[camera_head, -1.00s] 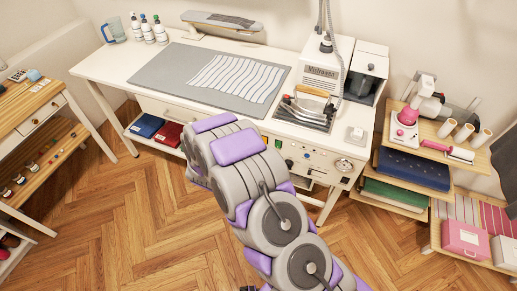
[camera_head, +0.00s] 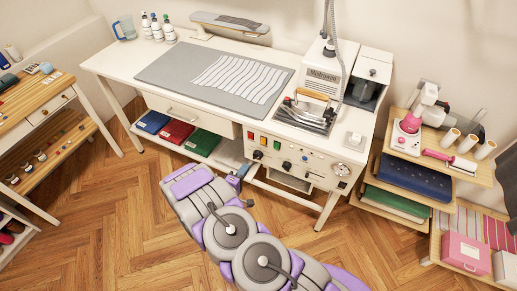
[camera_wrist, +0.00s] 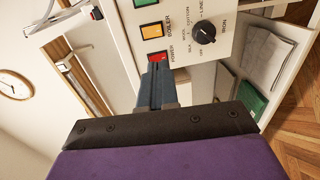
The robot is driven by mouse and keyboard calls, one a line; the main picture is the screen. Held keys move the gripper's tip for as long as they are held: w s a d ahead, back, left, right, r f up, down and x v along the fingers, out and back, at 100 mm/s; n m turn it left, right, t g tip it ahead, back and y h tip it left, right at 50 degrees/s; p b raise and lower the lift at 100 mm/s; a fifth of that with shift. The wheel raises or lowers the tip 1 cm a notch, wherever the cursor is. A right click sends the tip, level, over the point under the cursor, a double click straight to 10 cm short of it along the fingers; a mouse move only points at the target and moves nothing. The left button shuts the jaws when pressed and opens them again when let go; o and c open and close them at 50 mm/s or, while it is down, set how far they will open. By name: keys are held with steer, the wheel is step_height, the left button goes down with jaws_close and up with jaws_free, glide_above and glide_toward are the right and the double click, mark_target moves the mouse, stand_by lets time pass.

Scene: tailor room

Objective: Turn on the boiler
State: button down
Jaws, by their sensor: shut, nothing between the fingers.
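The control panel (camera_head: 312,160) is on the front of the white ironing table. In the wrist view, an orange button (camera_wrist: 150,29) is labelled BOILER, and a red button (camera_wrist: 155,57) beside it is labelled POWER. A black knob (camera_wrist: 203,33) is to their right. In the head view, the red button (camera_head: 250,134) and orange button (camera_head: 263,141) show small at the panel's left. My gripper (camera_wrist: 156,70) is shut and empty, its tips at or just short of the red button's lower edge; contact is unclear. Whether the buttons are pressed is unclear.
The boiler unit (camera_head: 322,72) stands on the table above the panel, with an iron (camera_head: 310,103) in front. Folded cloths (camera_head: 177,132) lie on the shelf below. A shelf rack (camera_head: 420,180) stands at right; the wooden floor is open in front.

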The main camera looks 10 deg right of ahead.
mark_target(263, 144)
steer(key=b+x, duration=0.3)
steer(key=x, duration=1)
steer(key=shift+d+f, duration=0.1)
steer(key=shift+w+d, duration=0.4)
steer(key=shift+d, duration=0.05)
steer(key=shift+a, duration=0.1)
steer(key=shift+w, duration=0.2)
steer(key=shift+s, duration=0.1)
